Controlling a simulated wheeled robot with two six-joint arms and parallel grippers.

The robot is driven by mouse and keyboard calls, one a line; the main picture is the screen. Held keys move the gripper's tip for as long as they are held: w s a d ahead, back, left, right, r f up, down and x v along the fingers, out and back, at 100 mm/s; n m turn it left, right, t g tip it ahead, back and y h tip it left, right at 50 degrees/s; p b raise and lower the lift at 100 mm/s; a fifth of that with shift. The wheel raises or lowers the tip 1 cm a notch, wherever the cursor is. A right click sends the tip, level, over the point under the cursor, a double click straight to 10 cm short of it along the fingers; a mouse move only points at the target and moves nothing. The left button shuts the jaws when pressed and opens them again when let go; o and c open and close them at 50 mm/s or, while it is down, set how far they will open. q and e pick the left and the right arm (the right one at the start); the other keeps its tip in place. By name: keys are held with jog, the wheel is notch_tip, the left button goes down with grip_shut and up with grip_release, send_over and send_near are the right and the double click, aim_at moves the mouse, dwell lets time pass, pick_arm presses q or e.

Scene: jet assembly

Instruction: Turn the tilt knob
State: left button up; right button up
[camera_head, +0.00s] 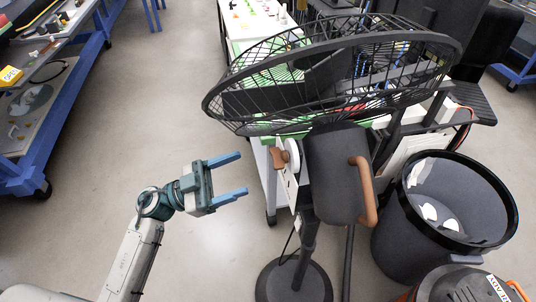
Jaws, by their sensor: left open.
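A black pedestal fan (340,165) stands right of centre, its caged head tipped so that the cage faces up and away. A small brown knob (279,158) with a white disc beside it shows on the left side of the fan's neck; I take it as the tilt knob. A brown curved handle (365,190) is on the motor housing. My left gripper (243,174) is open and empty, its two blue fingers pointing right toward the fan. It is left of the knob and apart from it. My right gripper is not in view.
A dark bin (398,235) stands right of the fan, with a black and orange machine (460,287) in front of it. The round fan base (270,284) rests on the floor. Blue-framed workbenches (62,110) stand at left. The floor between is clear.

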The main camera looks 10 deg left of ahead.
aim_at(279, 158)
pick_arm(q)
jog(key=p+x, duration=0.3)
jog(key=x, duration=0.5)
jog(key=shift+d, duration=0.25)
jog(key=shift+c, duration=0.2)
